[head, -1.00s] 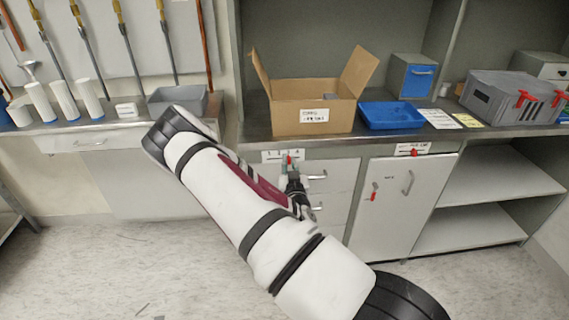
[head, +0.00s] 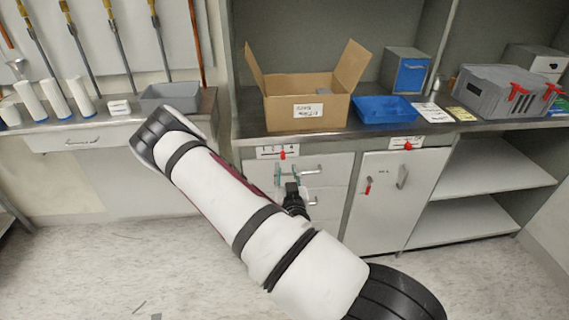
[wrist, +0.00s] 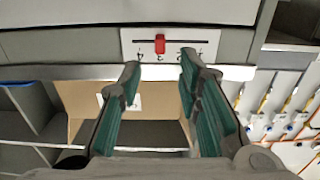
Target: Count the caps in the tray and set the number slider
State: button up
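The number slider (head: 282,154) is a red knob on a white marked plate under the counter edge, right of the plate's middle. The wrist view shows the slider (wrist: 159,44) upside down, its marks too small to read surely. My gripper (head: 288,173) is just below the plate, in front of the drawers. In the wrist view my gripper (wrist: 160,64) is open, its two green-padded fingers apart and empty, with the knob beyond the tips between them. The blue tray (head: 394,119) lies on the counter right of the carton; I cannot make out any caps in it.
An open cardboard box (head: 308,122) stands on the counter above the slider. Another red-knobbed plate (head: 408,146) is above the cupboard door (head: 388,205). Drawer handles stick out near my gripper. A grey case (head: 490,97) is at right. The floor in front is clear.

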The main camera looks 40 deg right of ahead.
jog(key=v, duration=0.5)
jog(key=shift+s+a, duration=0.1)
jog(key=shift+s, duration=0.05)
dwell(0.3)
